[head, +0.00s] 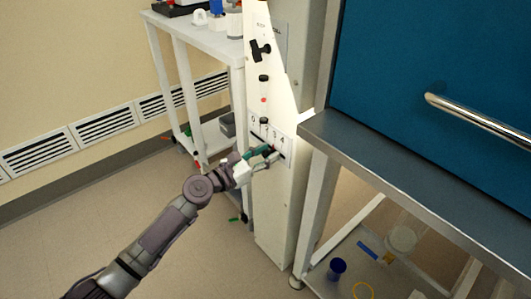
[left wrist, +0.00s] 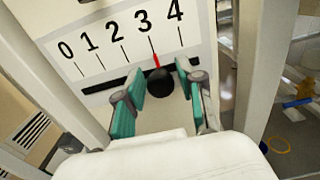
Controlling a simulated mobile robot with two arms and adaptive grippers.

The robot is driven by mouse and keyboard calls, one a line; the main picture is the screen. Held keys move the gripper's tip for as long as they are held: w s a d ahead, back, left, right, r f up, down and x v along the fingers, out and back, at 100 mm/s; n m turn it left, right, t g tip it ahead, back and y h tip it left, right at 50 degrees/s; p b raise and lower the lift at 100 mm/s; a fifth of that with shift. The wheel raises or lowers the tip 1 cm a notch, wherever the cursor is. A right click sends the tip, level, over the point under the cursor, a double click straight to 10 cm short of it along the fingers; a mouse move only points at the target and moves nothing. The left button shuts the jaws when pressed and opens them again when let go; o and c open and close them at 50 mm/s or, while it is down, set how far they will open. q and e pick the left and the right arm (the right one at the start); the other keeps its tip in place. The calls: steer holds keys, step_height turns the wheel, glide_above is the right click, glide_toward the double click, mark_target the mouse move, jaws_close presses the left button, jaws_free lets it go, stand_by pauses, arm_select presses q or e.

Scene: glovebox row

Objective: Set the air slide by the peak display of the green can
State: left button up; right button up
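The air slide is a round black knob (left wrist: 160,82) on a dark slot under a white scale (left wrist: 120,45) numbered 0 to 4. Its red pointer (left wrist: 155,61) stands at the 3 mark. My left gripper (left wrist: 160,98) is open, with its teal-padded fingers on either side of the knob; a gap shows on each side. In the head view my left gripper (head: 268,158) is at the lower part of the white panel (head: 275,200) and hides part of the scale. I see no peak display or green can I can identify. My right gripper is not in view.
A black handle (head: 260,50) and small knobs sit higher on the panel. A grey bench (head: 395,160) with a blue front (head: 430,60) and metal bar stands right. A white shelf cart (head: 205,38) stands behind left. Floor at the lower left is clear.

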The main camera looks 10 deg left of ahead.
arm_select(q)
steer(key=shift+o, duration=0.3)
steer(key=v, duration=1.2)
